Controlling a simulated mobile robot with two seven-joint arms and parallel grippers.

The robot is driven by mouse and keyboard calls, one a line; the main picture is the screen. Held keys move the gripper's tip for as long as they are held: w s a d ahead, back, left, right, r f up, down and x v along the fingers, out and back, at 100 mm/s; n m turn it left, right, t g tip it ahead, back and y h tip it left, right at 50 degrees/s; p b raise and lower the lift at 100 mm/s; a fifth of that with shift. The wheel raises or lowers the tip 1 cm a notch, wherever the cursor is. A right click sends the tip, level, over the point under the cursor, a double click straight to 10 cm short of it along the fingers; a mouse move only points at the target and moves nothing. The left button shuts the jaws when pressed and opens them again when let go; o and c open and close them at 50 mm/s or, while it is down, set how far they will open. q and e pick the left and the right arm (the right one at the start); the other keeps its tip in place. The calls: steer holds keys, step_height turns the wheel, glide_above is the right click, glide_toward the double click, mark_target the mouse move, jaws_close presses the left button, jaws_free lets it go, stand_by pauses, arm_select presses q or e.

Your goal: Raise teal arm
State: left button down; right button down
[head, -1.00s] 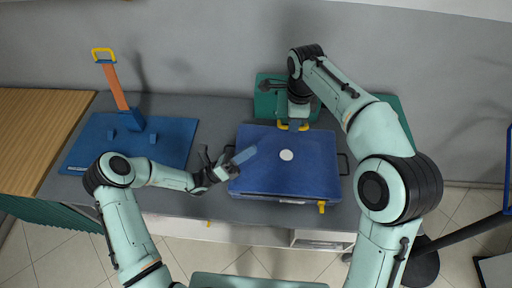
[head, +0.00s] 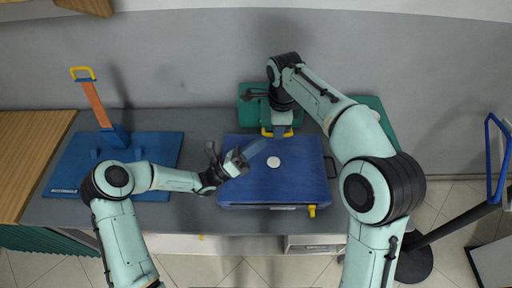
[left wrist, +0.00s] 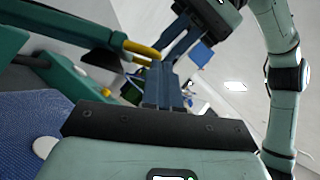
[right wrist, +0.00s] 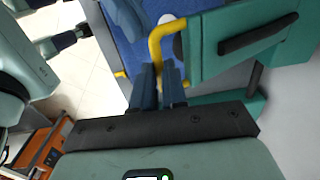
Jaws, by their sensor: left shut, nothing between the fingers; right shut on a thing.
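The teal arm (head: 252,112) is a flat teal piece at the back of the blue press board (head: 250,185). Its yellow handle (head: 265,134) is at its front edge, by the board's back edge. My right gripper (head: 281,131) is shut on the handle; the right wrist view shows the yellow bar (right wrist: 155,45) at the fingers. In the left wrist view the teal arm (left wrist: 75,30) is a bar with a yellow end. My left gripper (head: 262,148) is shut and empty above the board's left part. The arm's exact tilt is unclear, as my right arm covers part of it.
A second blue board (head: 60,170) lies at the left, with an upright orange arm (head: 97,105) topped by a yellow handle. A wooden surface (head: 35,150) adjoins the grey counter. A blue-framed stand (head: 490,160) is at the far right. Grey counter shows between the boards.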

arm_select(q)
steer(key=shift+w+r+n+t, duration=0.2)
steer(key=shift+r, duration=0.25)
steer(key=shift+w+r+n+t, duration=0.15)
steer(key=shift+r+n+t, duration=0.05)
steer(key=shift+r, duration=0.2)
arm_select(e)
steer(key=shift+w+d+f, duration=0.15)
steer(key=shift+w+d, duration=0.05)
steer(key=shift+w, duration=0.3)
steer(key=c, duration=1.3)
jaws_free()
steer(key=shift+c, duration=0.2)
steer(key=shift+o, duration=1)
steer(key=shift+w+a+f, duration=0.1)
steer(key=shift+w, duration=0.2)
arm_select(q)
steer(key=shift+w+f, duration=0.25)
steer(key=shift+w, duration=0.05)
steer(key=shift+d, duration=0.1)
arm_select(e)
steer(key=shift+s+a, duration=0.1)
